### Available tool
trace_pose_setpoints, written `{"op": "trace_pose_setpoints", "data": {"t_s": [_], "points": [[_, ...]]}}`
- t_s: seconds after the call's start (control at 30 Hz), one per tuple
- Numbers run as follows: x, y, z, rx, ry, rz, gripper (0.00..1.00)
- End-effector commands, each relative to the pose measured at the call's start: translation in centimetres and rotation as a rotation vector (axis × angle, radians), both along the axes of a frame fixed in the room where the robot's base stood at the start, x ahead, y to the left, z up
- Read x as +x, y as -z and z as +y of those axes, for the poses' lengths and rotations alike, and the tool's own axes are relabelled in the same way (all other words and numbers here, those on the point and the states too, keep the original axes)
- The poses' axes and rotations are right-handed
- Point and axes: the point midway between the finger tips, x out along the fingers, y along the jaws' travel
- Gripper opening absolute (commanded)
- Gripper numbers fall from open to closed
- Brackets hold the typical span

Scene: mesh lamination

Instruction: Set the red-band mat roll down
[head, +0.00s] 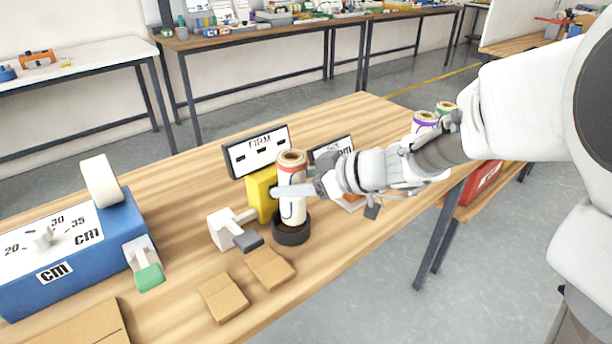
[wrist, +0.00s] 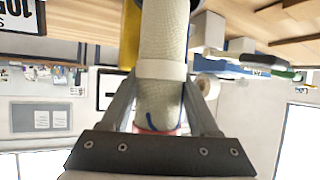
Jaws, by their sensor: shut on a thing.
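The red-band mat roll (head: 292,207) is a cream upright cylinder with a red band near its top in the head view. My gripper (head: 293,191) is shut on it from the right, around its middle. The roll's lower end is at a black round holder (head: 291,234); I cannot tell whether it rests on the bottom or is held just above. In the wrist view, which is upside down, the roll (wrist: 163,45) runs between the two fingers (wrist: 160,95), and a bit of red shows near the palm.
A yellow block (head: 261,193) and FIRM sign (head: 257,151) stand close behind the roll. A white lever unit (head: 228,230) is at its left. Brown pads (head: 270,268) lie in front. A blue cm machine (head: 90,255) is far left. Purple-banded (head: 424,122) and green-banded rolls (head: 446,108) stand back right.

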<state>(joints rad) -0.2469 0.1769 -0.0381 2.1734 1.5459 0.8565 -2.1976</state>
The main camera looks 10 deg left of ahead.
Motion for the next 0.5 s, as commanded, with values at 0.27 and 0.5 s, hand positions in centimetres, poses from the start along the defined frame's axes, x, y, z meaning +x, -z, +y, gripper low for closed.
{"op": "trace_pose_setpoints", "data": {"t_s": [0.27,0.5], "points": [[0.0,2.9,0.7,-0.002,0.002,0.004,0.0],[0.1,4.5,0.7,0.001,0.002,-0.001,0.0]]}}
